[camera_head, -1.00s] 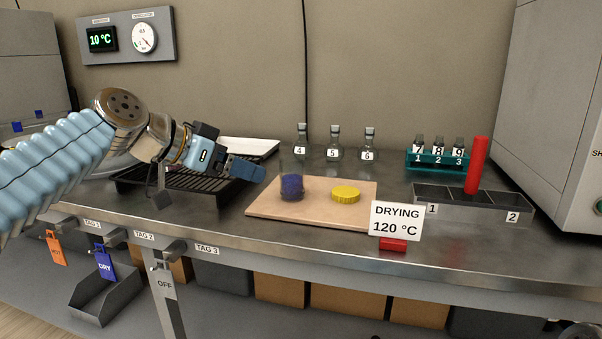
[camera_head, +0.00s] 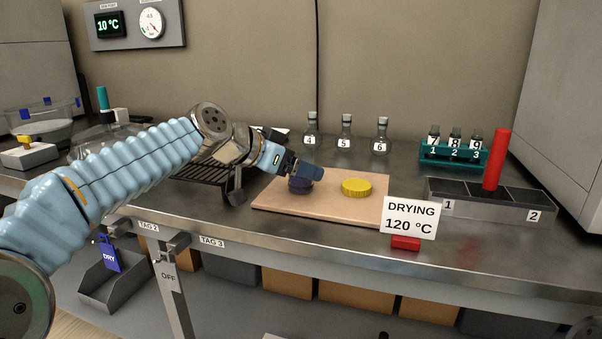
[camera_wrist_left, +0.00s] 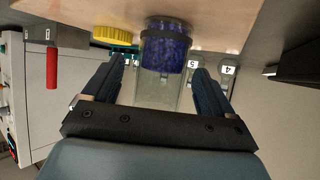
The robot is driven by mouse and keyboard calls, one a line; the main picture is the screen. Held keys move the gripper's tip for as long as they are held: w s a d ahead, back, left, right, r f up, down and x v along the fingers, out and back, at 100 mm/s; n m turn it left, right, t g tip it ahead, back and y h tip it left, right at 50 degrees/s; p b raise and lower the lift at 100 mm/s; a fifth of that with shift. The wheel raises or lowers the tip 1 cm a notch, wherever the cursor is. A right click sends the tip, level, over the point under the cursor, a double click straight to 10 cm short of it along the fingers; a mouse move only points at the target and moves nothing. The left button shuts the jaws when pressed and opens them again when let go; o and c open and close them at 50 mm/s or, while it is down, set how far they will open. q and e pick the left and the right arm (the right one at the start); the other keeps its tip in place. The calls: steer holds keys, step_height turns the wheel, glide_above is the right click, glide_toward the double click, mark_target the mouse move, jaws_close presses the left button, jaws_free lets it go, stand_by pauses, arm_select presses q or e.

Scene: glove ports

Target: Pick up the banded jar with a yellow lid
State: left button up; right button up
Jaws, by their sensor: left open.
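A clear glass jar with dark blue contents at its bottom (camera_head: 300,187) stands on a tan board (camera_head: 345,208). In the head view its upper part is hidden by my left gripper (camera_head: 308,172). A yellow lid (camera_head: 356,187) lies apart on the board, to the right of the jar. In the left wrist view the jar (camera_wrist_left: 160,85) reaches between the two dark fingers of the open left gripper (camera_wrist_left: 158,68). Gaps show on both sides of it. The yellow lid (camera_wrist_left: 115,36) is left of the jar there. My right gripper is out of view.
Stoppered flasks 4, 5 and 6 (camera_head: 345,135) stand behind the board. A dark rack (camera_head: 205,172) is left of it. A "DRYING 120 °C" sign (camera_head: 410,218) stands at its front right corner. A divided tray (camera_head: 465,205) with a red cylinder (camera_head: 496,160) is farther right.

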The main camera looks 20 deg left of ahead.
arm_select(q)
steer(key=shift+w+d+f, duration=0.3)
steer(key=shift+w+f, duration=0.05)
steer(key=shift+w, duration=0.15)
steer(key=c, duration=1.1)
steer(key=shift+r, duration=0.1)
steer(key=shift+c, duration=0.2)
